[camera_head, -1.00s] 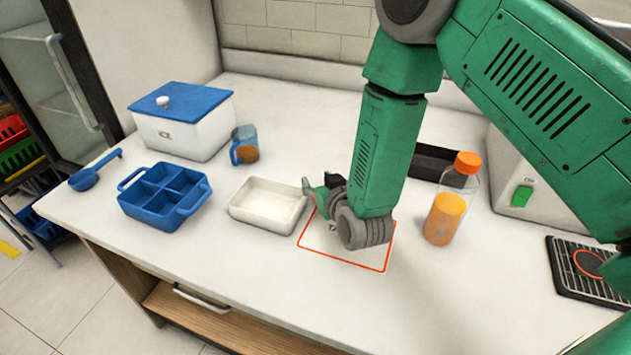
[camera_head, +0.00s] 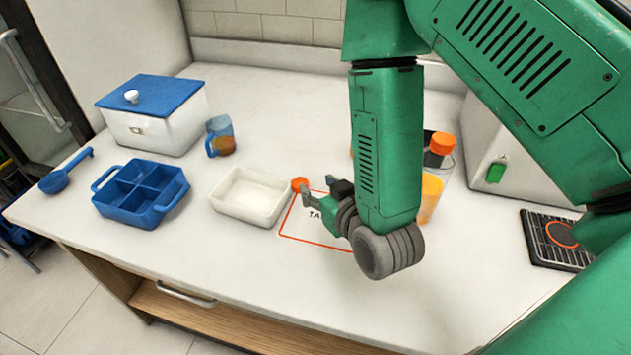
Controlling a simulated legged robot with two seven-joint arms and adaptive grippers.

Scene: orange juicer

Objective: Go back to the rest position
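My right gripper (camera_head: 322,190) comes down from the upper right over the counter. Its fingers look spread, with nothing seen between them. It is above the red-outlined square (camera_head: 318,243) marked with partly hidden letters. A small round orange thing (camera_head: 300,184) shows beside its left fingertip; I cannot tell whether they touch. The bottle with an orange cap (camera_head: 441,143) and orange contents is partly hidden behind my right forearm. My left gripper is not in view.
A white tray (camera_head: 275,218), a blue divided caddy (camera_head: 164,208), a blue-handled jug (camera_head: 217,124), a blue-lidded white box (camera_head: 190,136) and a blue scoop (camera_head: 54,182) stand to the left. A grey machine (camera_head: 540,165) and a black drip grate (camera_head: 540,245) are right. The front counter is clear.

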